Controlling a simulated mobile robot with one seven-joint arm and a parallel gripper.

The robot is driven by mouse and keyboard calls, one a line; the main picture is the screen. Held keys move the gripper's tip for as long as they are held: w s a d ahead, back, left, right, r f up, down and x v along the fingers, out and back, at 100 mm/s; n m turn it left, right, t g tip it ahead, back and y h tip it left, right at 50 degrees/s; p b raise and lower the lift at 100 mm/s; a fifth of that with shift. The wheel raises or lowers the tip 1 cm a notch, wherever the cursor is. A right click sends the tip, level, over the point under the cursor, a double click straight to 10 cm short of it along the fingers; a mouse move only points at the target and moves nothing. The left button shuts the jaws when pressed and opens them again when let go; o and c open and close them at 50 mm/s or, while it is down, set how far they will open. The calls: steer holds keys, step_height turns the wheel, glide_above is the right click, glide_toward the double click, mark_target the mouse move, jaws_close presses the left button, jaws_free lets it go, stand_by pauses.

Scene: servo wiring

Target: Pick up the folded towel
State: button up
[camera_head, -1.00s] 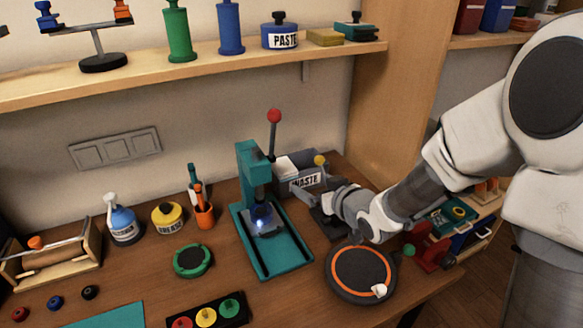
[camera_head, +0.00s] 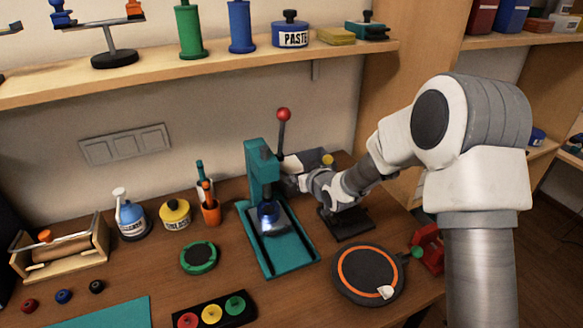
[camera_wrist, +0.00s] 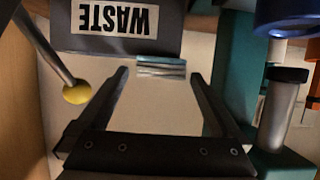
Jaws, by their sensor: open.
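What looks like the folded towel (camera_wrist: 162,68) is a small layered stack, pale blue and grey, in the wrist view. It lies beside the grey bin labelled WASTE (camera_wrist: 125,42), whose lettering is upside down there. My gripper (camera_wrist: 159,76) is open, with its two dark fingers spread to either side of the stack. The stack is at the level of the fingertips; I cannot tell whether it is between them or just beyond. In the head view the towel is hidden, and my gripper is mostly hidden behind the teal press.
The teal press (camera_head: 278,250) with a red-knobbed lever stands close beside my gripper. A yellow-ended rod (camera_wrist: 76,93) is on the other side in the wrist view. A round orange-ringed plate (camera_head: 346,291) lies at front right. An orange pen cup (camera_head: 211,213) stands left of the press.

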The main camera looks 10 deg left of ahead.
mark_target(296, 169)
steer(key=shift+x, duration=1.1)
steer(key=c, duration=1.4)
steer(key=shift+r, duration=0.7)
steer(key=shift+c, duration=0.2)
step_height(296, 169, up, 3)
steer(key=shift+d+r, duration=0.1)
steer(key=shift+r, duration=0.1)
steer(key=d+r+p, duration=0.2)
steer(key=d+r, duration=0.4)
steer(key=d, duration=0.5)
steer(key=shift+d+r+p, duration=0.15)
steer(key=shift+d+p, duration=0.1)
steer(key=shift+p, duration=0.05)
steer(key=shift+s, duration=0.1)
